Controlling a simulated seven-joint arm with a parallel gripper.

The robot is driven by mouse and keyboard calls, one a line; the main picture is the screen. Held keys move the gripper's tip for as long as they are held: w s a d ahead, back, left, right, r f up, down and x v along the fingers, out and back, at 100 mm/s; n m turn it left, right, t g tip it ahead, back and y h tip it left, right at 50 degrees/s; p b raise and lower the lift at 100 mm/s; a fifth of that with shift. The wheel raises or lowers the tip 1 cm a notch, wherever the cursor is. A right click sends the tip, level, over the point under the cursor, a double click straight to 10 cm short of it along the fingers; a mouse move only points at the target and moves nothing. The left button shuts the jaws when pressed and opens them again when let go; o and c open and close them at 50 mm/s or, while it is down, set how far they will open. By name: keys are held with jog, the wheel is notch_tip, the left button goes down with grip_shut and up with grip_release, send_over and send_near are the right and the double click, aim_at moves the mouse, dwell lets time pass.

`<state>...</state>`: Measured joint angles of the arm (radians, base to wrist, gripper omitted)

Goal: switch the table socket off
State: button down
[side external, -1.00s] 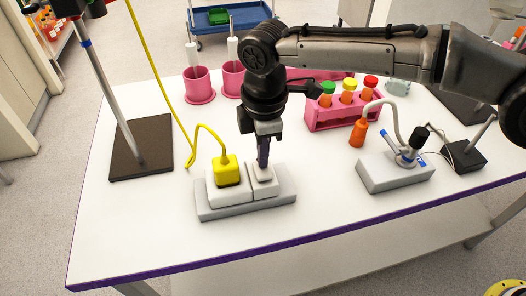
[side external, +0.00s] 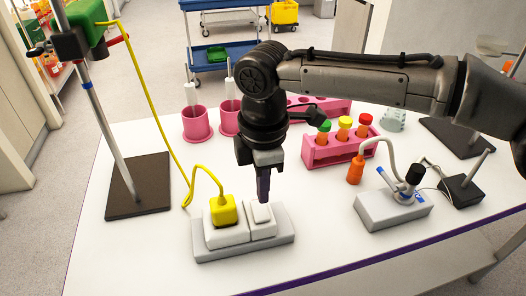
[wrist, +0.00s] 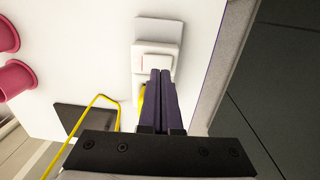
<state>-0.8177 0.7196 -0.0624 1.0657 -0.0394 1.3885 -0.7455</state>
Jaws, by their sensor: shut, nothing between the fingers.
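The table socket is a grey base (side external: 245,244) with two white blocks on the white table. A yellow plug (side external: 223,210) with a yellow cord sits in the left block. The right block carries a white rocker switch (side external: 262,214). My gripper (side external: 263,200) points down at the rocker with its fingers together and empty. Its tips are at or just above the rocker; I cannot tell whether they touch. In the wrist view the closed fingers (wrist: 161,72) reach the edge of the switch block (wrist: 152,54), which shows a small reddish mark. The fingers partly hide the plug (wrist: 141,98).
A pink rack (side external: 335,150) with capped tubes stands behind right, near an orange bottle (side external: 355,171). A grey device (side external: 392,210) stands to the right. Pink cups (side external: 196,124) and a dark stand base (side external: 138,186) are to the left. The table front is clear.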

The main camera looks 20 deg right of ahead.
aim_at(260, 206)
notch_tip(260, 206, up, 10)
jog(key=shift+s, duration=0.25)
jog(key=shift+r+t, duration=0.2)
jog(key=shift+t, duration=0.1)
dwell(0.5)
jog(key=f, duration=0.4)
jog(key=w+f, duration=0.1)
jog(key=f, duration=0.4)
jog(key=w+f, duration=0.1)
jog(key=f, duration=0.4)
